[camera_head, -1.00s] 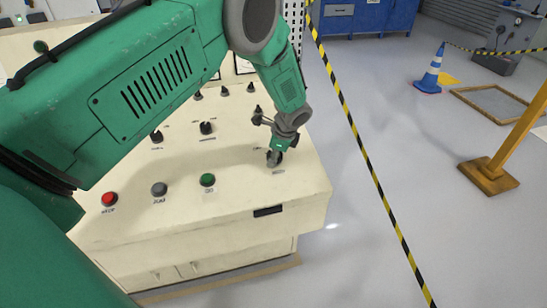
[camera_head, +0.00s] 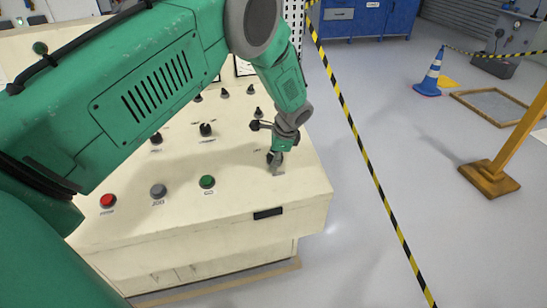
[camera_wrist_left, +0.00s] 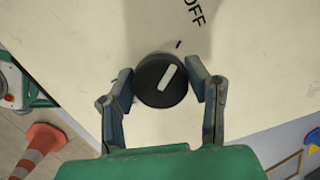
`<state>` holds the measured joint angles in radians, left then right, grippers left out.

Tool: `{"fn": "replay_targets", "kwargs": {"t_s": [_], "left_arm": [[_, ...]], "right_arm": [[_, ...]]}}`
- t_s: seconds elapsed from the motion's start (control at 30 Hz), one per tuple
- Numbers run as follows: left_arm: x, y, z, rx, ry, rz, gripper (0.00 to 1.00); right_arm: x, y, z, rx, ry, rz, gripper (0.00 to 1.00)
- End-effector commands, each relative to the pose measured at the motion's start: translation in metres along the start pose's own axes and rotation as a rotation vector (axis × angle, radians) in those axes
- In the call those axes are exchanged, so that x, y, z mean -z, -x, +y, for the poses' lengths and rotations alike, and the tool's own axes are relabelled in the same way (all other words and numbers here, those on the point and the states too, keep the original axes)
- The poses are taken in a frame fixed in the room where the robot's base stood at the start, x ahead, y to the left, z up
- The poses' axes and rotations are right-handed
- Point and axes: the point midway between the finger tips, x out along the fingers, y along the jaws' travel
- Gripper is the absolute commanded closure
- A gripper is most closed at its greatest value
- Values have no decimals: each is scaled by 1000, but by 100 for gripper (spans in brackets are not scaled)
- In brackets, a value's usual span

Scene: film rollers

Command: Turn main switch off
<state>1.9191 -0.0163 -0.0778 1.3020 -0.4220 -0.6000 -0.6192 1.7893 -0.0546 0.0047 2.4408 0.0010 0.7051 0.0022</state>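The main switch is a round black knob with a white pointer line. It shows in the left wrist view (camera_wrist_left: 155,82), with the pointer tilted up and right toward a tick mark below the printed word OFF (camera_wrist_left: 194,12). My left gripper (camera_wrist_left: 160,76) has one finger on each side of the knob, and both appear to touch it. In the head view my left gripper (camera_head: 276,160) reaches down to the right end of the cream control panel (camera_head: 235,225) and partly hides the knob. My right gripper is not in view.
A red button (camera_head: 108,201), a grey button (camera_head: 158,191) and a green button (camera_head: 207,182) line the panel's front. Several black knobs, including one (camera_head: 206,130), sit behind them. Yellow-black tape (camera_head: 372,180) and a yellow post base (camera_head: 488,178) are to the right, with open floor between.

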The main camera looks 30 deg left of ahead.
Motion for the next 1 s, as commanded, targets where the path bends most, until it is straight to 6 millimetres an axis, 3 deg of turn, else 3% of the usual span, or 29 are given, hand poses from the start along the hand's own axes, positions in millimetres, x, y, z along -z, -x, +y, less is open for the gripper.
{"fn": "replay_targets", "kwargs": {"t_s": [0.03,0.07,0.47,1.0], "left_arm": [[6,4,-3,10,0,15,43],[6,4,-3,9,0,15,36],[1,7,-2,4,-1,8,36],[5,106,-2,6,-2,9,36]], "right_arm": [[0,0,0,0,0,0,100],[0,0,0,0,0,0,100],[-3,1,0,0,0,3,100],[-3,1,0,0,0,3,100]]}}
